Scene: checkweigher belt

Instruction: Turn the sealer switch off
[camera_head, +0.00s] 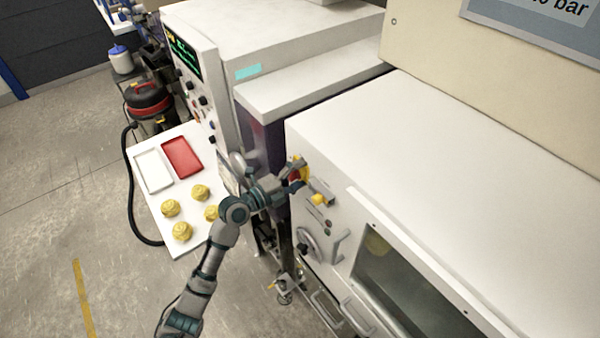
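A red and yellow rotary switch (303,170) sits on the left-hand end face of the white machine, near its top edge; I take it to be the sealer switch. My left gripper (290,184) is right at this switch, with its fingers in front of the red part and hiding some of it. The fingers look very close to the switch, but I cannot tell whether they touch or grip it. The switch's exact setting is too small to read. My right gripper is not in view.
A yellow knob (319,199) and a round dial (306,245) are lower on the same face. A white table (183,242) holds a white tray (153,171), a red tray (182,157) and several yellow items. A control panel (197,95) stands beyond. Floor at left is open.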

